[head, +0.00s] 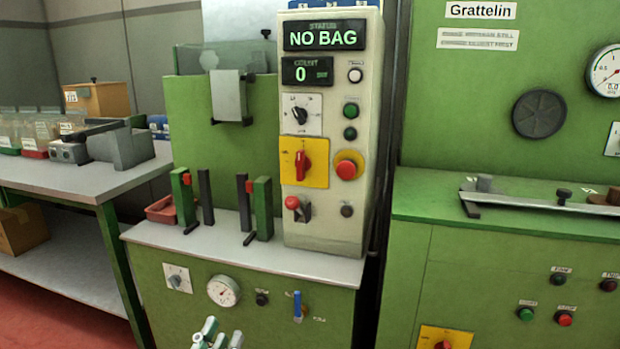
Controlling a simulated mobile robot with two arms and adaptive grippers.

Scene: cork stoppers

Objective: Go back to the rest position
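My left gripper (217,338) shows only by its pale grey-green fingertips at the bottom edge of the head view. It is in front of the green machine's lower panel, below the pressure gauge (223,291). The rest of it is cut off by the frame, so I cannot tell whether it is open or shut. I see nothing held at its tips. My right gripper is out of view. The control box (326,205) carries a display (325,35) reading "NO BAG" and a smaller one (307,71) reading 0. I see no cork stoppers clearly.
The machine's grey ledge (190,240) bears green and black uprights (262,208) and a reddish tray (161,209). A workbench (60,180) with bins and a grey device stands left, a cardboard box (22,230) below it. A green "Grattelin" machine (500,270) stands right.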

